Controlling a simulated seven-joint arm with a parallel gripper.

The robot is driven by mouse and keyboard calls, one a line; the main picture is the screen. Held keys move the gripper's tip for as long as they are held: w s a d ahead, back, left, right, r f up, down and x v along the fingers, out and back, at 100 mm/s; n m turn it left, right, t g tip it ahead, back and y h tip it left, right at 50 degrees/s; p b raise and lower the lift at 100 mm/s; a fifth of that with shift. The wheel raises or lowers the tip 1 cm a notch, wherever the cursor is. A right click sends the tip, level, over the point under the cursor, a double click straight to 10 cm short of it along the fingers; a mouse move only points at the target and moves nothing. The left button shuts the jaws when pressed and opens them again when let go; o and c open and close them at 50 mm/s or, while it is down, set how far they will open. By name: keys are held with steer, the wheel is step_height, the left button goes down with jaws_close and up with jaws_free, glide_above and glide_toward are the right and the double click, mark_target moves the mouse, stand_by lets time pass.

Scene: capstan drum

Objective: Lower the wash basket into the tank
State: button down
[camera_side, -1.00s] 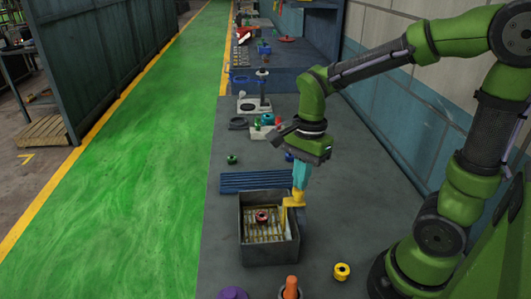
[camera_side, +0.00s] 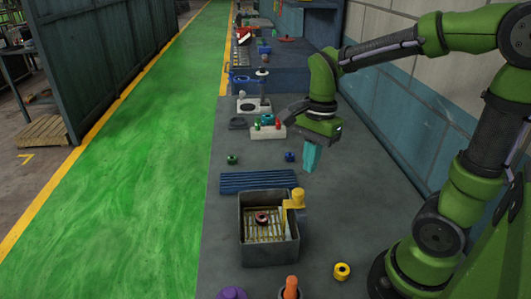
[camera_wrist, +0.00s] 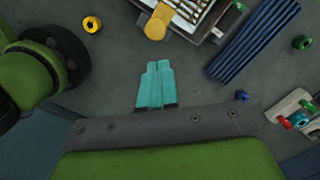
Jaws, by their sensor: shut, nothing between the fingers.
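The grey open-topped tank (camera_side: 268,256) stands on the bench. The slatted wash basket (camera_side: 264,232) sits inside its walls, with a dark red ring (camera_side: 262,217) on the slats. A yellow handle (camera_side: 297,199) stands at the tank's right side. My gripper (camera_side: 309,170) is behind and above the handle, clear of it, with its teal fingers pointing down. In the wrist view the fingers (camera_wrist: 158,64) are together and empty; the yellow handle (camera_wrist: 156,26) and part of the basket (camera_wrist: 190,8) show beyond them. How deep the basket sits is hard to tell.
A blue ribbed mat (camera_side: 258,182) lies behind the tank. Green (camera_side: 232,160) and blue (camera_side: 290,157) rings lie behind that. A yellow ring (camera_side: 341,271) is at front right, with purple (camera_side: 232,293) and orange (camera_side: 290,287) pieces at the front edge.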

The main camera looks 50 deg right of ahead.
step_height(320, 180, up, 15)
steer(key=d, duration=0.1)
steer(key=shift+d, duration=0.25)
steer(key=shift+f, duration=0.1)
steer(key=s+a+f+n+t, duration=0.4)
steer(key=a+f+n+t, duration=0.2)
steer(key=n, duration=0.8)
step_height(320, 180, down, 3)
steer(key=shift+s+a+r+n+t+y, duration=0.1)
steer(key=shift+s+a+n+t+y, duration=0.1)
steer(key=shift+a+n+t+y, duration=0.3)
